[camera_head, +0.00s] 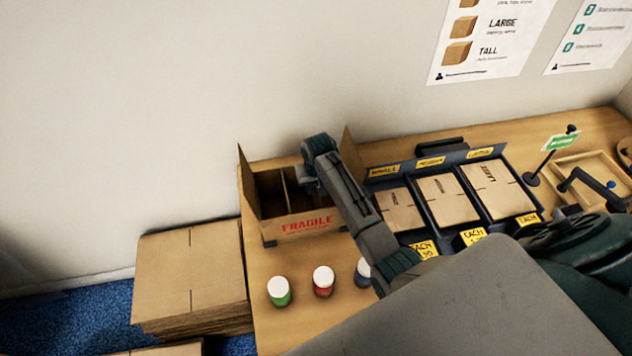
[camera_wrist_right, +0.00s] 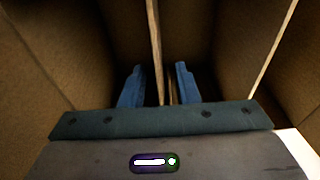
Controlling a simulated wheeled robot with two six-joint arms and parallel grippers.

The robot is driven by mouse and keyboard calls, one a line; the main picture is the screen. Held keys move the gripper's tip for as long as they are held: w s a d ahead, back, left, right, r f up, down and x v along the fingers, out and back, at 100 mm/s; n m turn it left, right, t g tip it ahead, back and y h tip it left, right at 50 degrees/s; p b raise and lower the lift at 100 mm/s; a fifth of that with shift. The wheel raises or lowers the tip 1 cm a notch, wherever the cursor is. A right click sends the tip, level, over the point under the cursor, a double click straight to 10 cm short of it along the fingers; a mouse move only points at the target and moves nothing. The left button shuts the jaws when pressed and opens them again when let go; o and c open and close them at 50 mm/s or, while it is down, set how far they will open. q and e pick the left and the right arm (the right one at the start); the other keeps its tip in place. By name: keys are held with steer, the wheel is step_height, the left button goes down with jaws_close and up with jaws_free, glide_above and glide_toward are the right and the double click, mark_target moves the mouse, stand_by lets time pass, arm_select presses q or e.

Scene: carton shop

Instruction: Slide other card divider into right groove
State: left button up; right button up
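The open brown carton marked FRAGILE (camera_head: 306,225) stands at the table's left end, with side flaps raised. A thin card divider (camera_head: 286,190) stands upright inside it. My right gripper (camera_head: 309,188) reaches down into the carton's right part; the arm partly hides the inside. In the right wrist view, its two blue fingers (camera_wrist_right: 160,88) are apart, one on each side of an upright card edge (camera_wrist_right: 154,40). A dark gap shows beside the card, so the fingers look open around it. The grooves and the card's lower end are hidden. My left gripper is not in view.
Three capped jars, green (camera_head: 279,292), red (camera_head: 323,281) and blue (camera_head: 363,271), stand in front of the carton. A black display rack (camera_head: 463,191) of flat cartons is to its right. Flat carton sheets (camera_head: 190,265) are stacked left of the table.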

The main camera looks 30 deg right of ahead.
steer(key=r+b, duration=0.1)
steer(key=r, duration=0.2)
steer(key=s+r, duration=0.1)
steer(key=r, duration=0.2)
steer(key=r+b, duration=0.1)
steer(key=r, duration=0.2)
steer(key=shift+s+a+r+b, duration=0.2)
steer(key=shift+r+b, duration=0.05)
steer(key=shift+b, duration=0.05)
steer(key=shift+s+r, duration=0.1)
steer(key=shift+r, duration=0.3)
